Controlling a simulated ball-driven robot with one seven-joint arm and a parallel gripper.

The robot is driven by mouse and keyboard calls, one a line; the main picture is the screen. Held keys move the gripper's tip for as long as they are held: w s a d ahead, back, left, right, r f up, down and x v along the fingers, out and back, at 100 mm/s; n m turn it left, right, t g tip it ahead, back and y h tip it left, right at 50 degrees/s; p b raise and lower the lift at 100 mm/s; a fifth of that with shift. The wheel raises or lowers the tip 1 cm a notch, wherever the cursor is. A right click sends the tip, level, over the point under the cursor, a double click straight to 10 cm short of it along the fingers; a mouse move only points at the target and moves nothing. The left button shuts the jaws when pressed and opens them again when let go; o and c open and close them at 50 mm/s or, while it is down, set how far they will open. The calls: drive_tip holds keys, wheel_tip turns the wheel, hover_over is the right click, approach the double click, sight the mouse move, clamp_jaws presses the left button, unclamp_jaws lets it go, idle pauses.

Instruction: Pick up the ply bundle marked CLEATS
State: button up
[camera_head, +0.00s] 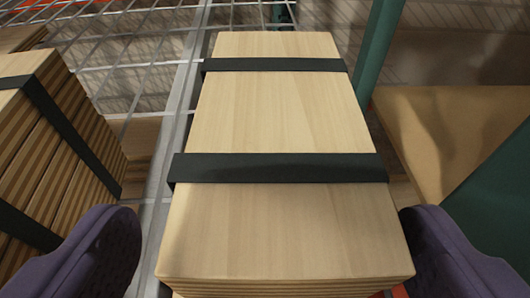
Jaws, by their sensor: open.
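A ply bundle (282,115) of pale wood lies straight ahead in the middle of the view, its layered edge toward me. Two dark straps cross it. No CLEATS marking or other lettering is readable on the faces I see. My gripper (280,255) is open, with one purple finger to the left and one to the right of the bundle's near end. Gaps show between the fingers and the wood, so nothing appears held. The lower part of the bundle's near face is cut off by the frame's bottom edge.
A second strapped ply bundle (62,140) stands at the left, beyond a grey metal beam (172,150). Wire mesh (130,50) spans the back left. A green post (378,45) rises at the back right, with a tan box or board (450,125) beside it.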

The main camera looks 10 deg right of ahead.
drive_tip(key=b+x, duration=0.1)
drive_tip(key=x, duration=0.3)
drive_tip(key=shift+d+f+b, duration=0.2)
drive_tip(key=shift+f+b, duration=0.1)
drive_tip(key=shift+b, duration=0.05)
drive_tip(key=shift+w, duration=0.3)
drive_tip(key=c, duration=1.5)
drive_tip(key=shift+r, duration=0.1)
